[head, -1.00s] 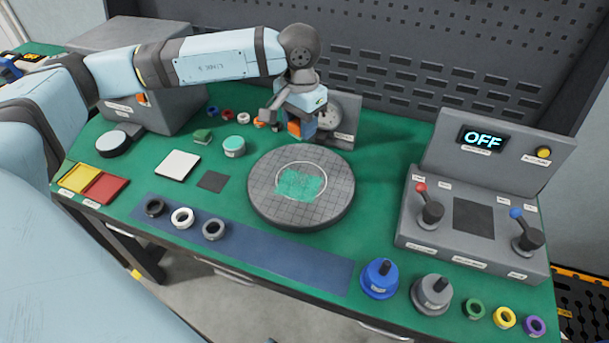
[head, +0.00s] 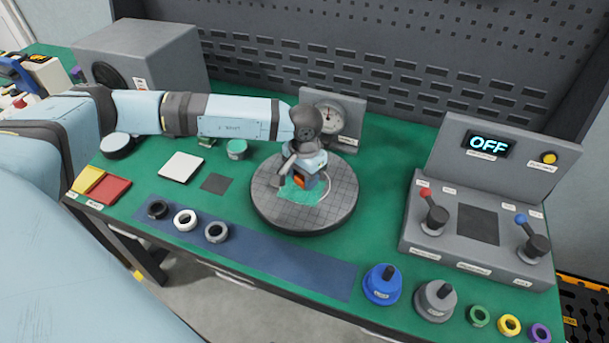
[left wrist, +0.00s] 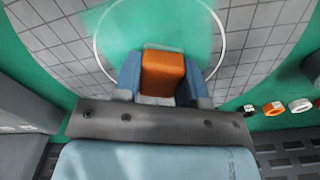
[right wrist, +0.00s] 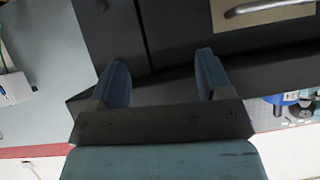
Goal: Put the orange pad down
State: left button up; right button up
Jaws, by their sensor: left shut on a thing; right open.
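The orange pad (left wrist: 163,74) is a small block held between the blue fingers of my left gripper (left wrist: 160,80) in the left wrist view. In the head view my left gripper (head: 300,182) is over the round grey gridded plate (head: 270,215), with a bit of the orange pad (head: 299,182) showing between its fingers. A green patch (head: 290,193) inside a white ring lies on the plate under it. I cannot tell whether the pad touches the plate. My right gripper (right wrist: 160,85) is open and empty in the right wrist view, away from the bench top.
A dial gauge (head: 329,118) stands behind the plate. A control box (head: 470,245) with two levers and an OFF display is at right. Blue (head: 382,284) and grey (head: 434,301) knobbed weights stand at the front.

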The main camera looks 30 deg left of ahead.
pick_arm(q)
jog(key=shift+f, duration=0.15)
jog(key=o, duration=1)
jog(key=shift+c, duration=0.2)
